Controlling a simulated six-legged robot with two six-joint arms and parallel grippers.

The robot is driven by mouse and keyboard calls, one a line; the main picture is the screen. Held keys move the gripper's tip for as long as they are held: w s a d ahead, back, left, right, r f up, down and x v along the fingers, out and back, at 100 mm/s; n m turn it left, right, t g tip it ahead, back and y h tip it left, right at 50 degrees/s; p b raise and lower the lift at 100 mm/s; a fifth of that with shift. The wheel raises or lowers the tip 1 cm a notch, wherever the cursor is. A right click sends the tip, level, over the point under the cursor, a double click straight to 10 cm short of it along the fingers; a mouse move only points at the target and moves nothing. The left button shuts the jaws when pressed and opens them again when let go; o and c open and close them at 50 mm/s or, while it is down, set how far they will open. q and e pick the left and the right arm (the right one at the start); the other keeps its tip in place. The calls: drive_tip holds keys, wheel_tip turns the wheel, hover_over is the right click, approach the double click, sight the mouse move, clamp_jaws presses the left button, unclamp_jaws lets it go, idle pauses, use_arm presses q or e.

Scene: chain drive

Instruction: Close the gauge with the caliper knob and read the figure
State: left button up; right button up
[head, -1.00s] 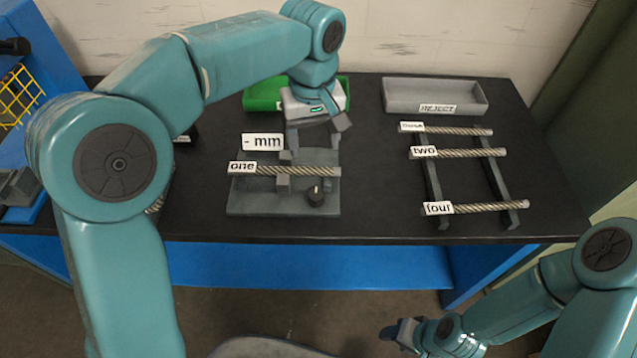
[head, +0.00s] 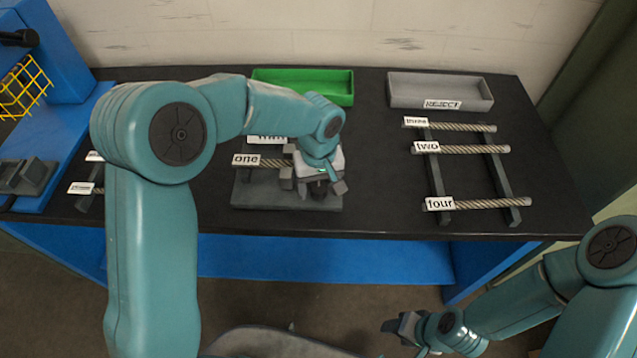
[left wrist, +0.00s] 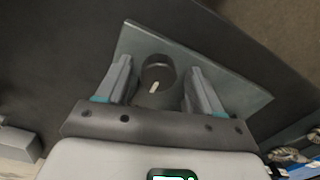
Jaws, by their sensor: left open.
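The gauge (head: 250,194) is a grey plate on the black bench, with the rod labelled "one" (head: 262,162) lying across it. Its display sign (head: 266,139) is mostly hidden behind my left arm, so no figure can be read. My left gripper (head: 322,188) is over the right front of the gauge and covers the knob in the head view. In the left wrist view, the dark round caliper knob (left wrist: 157,74) with a pale mark sits between the two open fingers, with a gap on each side. My right gripper (head: 400,326) is low in front of the bench, away from the gauge.
A rack (head: 437,185) at the right holds rods labelled three, two and four. A grey REJECT tray (head: 440,88) and a green tray (head: 338,86) stand at the back. More labelled rods (head: 82,188) lie at the left, partly behind my arm.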

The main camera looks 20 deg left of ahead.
use_arm(q)
drive_tip(key=shift+w+d, duration=0.1)
drive_tip(key=c, duration=1.1)
drive_tip(key=shift+o, duration=0.2)
